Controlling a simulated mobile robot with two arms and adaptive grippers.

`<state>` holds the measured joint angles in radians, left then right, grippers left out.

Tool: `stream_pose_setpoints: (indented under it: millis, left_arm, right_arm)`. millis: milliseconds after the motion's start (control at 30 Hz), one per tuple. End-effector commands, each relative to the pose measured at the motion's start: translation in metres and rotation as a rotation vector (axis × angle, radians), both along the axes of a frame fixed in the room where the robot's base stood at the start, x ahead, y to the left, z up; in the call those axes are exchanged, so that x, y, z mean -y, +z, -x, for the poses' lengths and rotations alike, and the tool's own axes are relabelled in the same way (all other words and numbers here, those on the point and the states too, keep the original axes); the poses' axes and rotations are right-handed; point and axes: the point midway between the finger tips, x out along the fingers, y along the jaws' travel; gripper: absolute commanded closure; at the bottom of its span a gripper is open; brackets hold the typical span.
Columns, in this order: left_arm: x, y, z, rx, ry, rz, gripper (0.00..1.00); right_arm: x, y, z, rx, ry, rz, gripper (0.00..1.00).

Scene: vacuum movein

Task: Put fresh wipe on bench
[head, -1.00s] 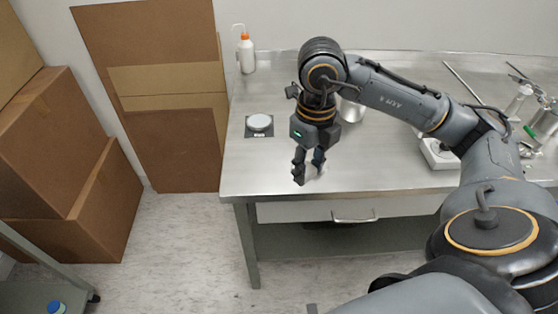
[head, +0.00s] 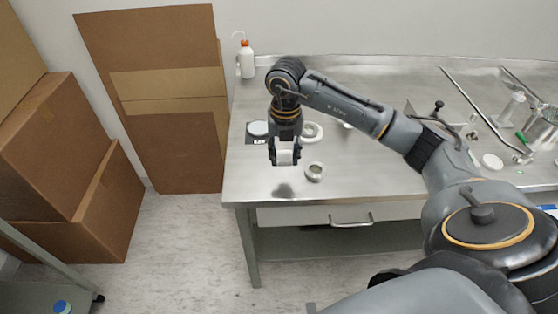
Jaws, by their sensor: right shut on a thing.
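My right gripper (head: 284,160) points down over the left part of the steel bench (head: 370,180). It is shut on a small white piece, which looks like the wipe (head: 284,154), between its fingers. A dark shadow patch lies on the bench below, and the gripper appears to be above the surface. My left gripper is not in view.
A small metal ring-like part (head: 315,172) sits right of the gripper, and a white ring (head: 314,132) behind it. A white disc (head: 257,129) lies to the left. A wash bottle (head: 246,60) stands at the back. Rods and fittings crowd the right side.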

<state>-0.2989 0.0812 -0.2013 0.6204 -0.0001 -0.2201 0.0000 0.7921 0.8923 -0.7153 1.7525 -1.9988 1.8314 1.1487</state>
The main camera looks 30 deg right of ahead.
Motion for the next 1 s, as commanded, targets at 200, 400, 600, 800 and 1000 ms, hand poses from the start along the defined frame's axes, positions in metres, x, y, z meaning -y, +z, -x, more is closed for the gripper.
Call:
stream_pose_setpoints:
  millis: [200,400,600,800,1000]
  left_arm:
    - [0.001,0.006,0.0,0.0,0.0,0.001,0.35]
    - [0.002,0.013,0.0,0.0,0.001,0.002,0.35]
    - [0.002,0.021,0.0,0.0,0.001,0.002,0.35]
    - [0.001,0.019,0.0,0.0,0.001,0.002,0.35]
    - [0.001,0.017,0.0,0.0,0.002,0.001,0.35]
  right_arm:
    - [-0.001,-0.021,-0.018,0.001,-0.001,-0.002,0.78]
    - [-0.001,-0.035,-0.024,-0.004,-0.001,0.0,0.78]
    - [-0.001,-0.059,-0.024,0.0,0.0,0.0,0.78]
    - [-0.001,-0.06,-0.024,0.002,0.001,0.001,0.78]
    - [-0.001,-0.062,-0.024,0.002,0.001,0.0,0.47]
